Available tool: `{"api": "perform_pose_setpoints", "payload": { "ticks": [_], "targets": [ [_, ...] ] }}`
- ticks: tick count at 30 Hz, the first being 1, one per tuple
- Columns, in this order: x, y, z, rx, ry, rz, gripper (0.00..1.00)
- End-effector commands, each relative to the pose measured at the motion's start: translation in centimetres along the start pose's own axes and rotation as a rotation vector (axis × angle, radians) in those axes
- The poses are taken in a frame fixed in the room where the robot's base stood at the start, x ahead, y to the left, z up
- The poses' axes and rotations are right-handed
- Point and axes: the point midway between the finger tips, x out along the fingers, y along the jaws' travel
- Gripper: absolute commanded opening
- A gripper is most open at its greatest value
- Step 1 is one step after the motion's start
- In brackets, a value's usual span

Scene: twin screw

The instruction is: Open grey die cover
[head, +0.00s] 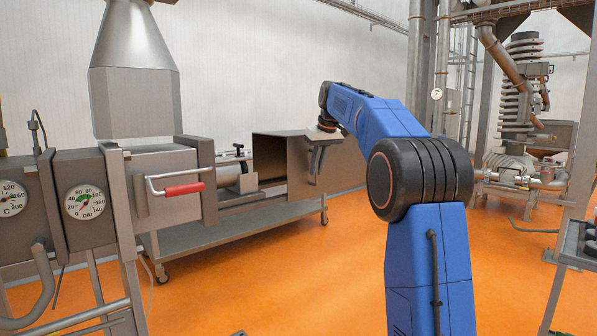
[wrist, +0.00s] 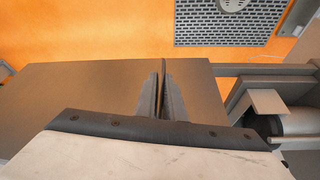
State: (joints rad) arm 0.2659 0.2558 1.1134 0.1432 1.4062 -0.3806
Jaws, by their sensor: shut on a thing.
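The grey die cover (head: 283,160) is a box-like metal housing right of the machine in the head view, with its dark hollow side showing. In the wrist view its flat brown-grey top (wrist: 80,95) fills the left and middle. My gripper (head: 317,160) is at the cover's right part. In the wrist view my gripper (wrist: 161,92) is shut on a thin upright part of the cover; the exact grip is partly hidden by the fingers. The cylindrical die end (head: 240,180) is exposed left of the cover, and a cylinder (wrist: 297,121) shows at right in the wrist view.
The machine has a red-handled lever (head: 184,189), a pressure gauge (head: 86,202) and a steel hopper (head: 135,75). A low wheeled table (head: 240,232) stands below the cover. A floor grate (wrist: 232,22) shows in the wrist view. Orange floor lies open in front.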

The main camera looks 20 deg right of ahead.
Motion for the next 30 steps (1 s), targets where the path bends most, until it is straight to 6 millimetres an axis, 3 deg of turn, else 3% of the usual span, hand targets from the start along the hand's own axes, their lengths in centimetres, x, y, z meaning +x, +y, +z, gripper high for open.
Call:
{"api": "perform_pose_setpoints", "payload": {
  "ticks": [3, 9, 23, 24, 25, 30],
  "targets": [
    [0.2, 2.2, -0.4, 0.002, 0.0, 0.001, 0.0],
    [0.3, 4.1, -0.8, 0.0, 0.001, 0.0, 0.0],
    [0.4, 4.5, -0.9, -0.001, 0.0, -0.001, 0.0],
    [0.4, 4.5, -0.9, -0.001, 0.0, -0.001, 0.19],
    [0.4, 4.5, -0.9, -0.001, 0.0, -0.001, 0.26],
    [0.4, 4.5, -0.9, -0.001, 0.0, -0.001, 0.28]
  ]
}}
